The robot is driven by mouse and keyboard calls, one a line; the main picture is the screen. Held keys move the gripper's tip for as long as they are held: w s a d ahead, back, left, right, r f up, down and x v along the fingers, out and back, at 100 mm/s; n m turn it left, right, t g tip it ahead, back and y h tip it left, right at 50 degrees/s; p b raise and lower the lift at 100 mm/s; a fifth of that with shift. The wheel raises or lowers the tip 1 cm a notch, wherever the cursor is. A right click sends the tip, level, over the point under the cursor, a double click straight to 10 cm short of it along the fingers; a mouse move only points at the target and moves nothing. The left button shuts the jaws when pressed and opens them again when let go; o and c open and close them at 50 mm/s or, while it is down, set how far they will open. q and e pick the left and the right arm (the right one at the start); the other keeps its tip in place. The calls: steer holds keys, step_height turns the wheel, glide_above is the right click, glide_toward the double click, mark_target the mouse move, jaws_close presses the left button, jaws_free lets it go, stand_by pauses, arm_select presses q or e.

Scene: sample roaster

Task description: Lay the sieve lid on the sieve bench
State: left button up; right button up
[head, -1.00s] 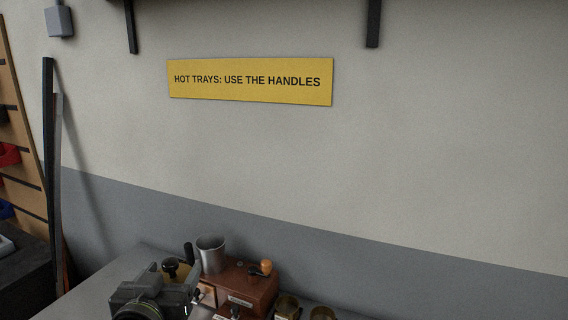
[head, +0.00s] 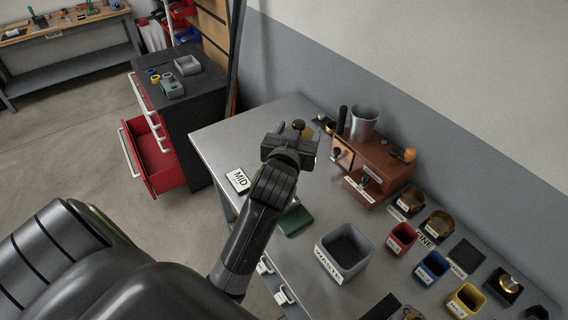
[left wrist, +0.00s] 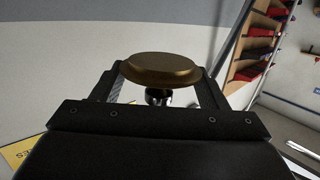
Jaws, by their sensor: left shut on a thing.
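The lid looks clear of the bench. My right gripper is not in view.
A brown wooden machine (head: 385,165) with a metal cup (head: 364,122) stands right of the gripper. The bench's left end is bare.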

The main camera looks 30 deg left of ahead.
arm_select(q)
steer(key=shift+n+y, duration=0.5)
steer(key=shift+y, duration=0.2)
steer(key=a+f, duration=0.2)
steer(key=a+f+p, duration=0.1)
steer(key=a, duration=0.1)
steer(key=shift+s+f, duration=0.35)
steer(key=shift+s, duration=0.05)
step_height(320, 180, down, 9)
steer(key=shift+f, duration=0.2)
steer(key=shift+s+f, duration=0.15)
steer(key=o, duration=1)
